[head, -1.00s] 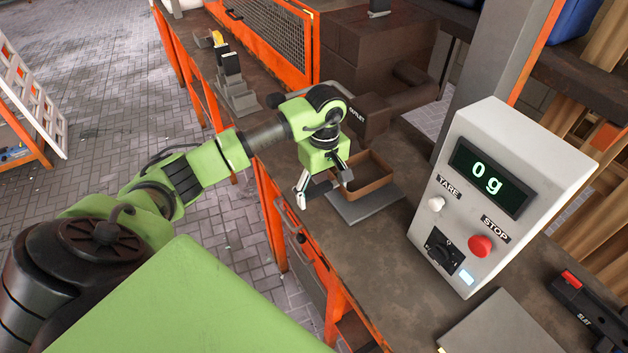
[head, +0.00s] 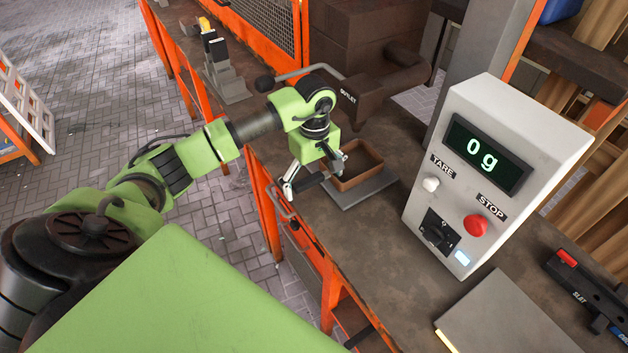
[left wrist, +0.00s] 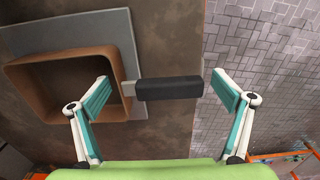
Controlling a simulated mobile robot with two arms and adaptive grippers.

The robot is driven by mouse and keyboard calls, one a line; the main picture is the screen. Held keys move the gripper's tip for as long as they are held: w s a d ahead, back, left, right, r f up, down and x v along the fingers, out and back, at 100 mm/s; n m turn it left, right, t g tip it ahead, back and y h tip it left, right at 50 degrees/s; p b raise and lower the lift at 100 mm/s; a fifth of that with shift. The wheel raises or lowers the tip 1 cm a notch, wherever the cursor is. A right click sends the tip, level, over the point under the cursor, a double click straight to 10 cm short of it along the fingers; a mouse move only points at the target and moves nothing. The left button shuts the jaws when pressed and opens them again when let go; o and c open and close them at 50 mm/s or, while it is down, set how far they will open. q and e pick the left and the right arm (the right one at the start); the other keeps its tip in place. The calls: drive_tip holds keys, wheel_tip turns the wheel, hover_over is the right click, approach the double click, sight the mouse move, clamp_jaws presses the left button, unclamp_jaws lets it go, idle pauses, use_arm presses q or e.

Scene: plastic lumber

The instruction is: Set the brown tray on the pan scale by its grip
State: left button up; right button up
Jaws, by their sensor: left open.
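The brown tray (head: 372,181) is an open box with a black grip bar (left wrist: 170,89) on one side. It rests on a flat grey plate (head: 352,202) below the outlet; in the left wrist view the tray (left wrist: 50,62) is at the left. My left gripper (head: 313,179) is open above the grip, its fingers (left wrist: 159,82) spread to either side of the bar and holding nothing. A grey plate (head: 510,325) lies in front of the display box, probably the pan scale. My right gripper is not in view.
A white control box (head: 470,190) reads 0 g and has TARE and STOP buttons. A brown machine marked OUTLET (head: 385,95) stands behind the tray. A black tool marked SLAT (head: 580,290) lies at the right. The bench (head: 375,245) is bare between tray and control box.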

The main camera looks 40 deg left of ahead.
use_arm(q)
wheel_tip(320, 180, up, 12)
idle(0.5)
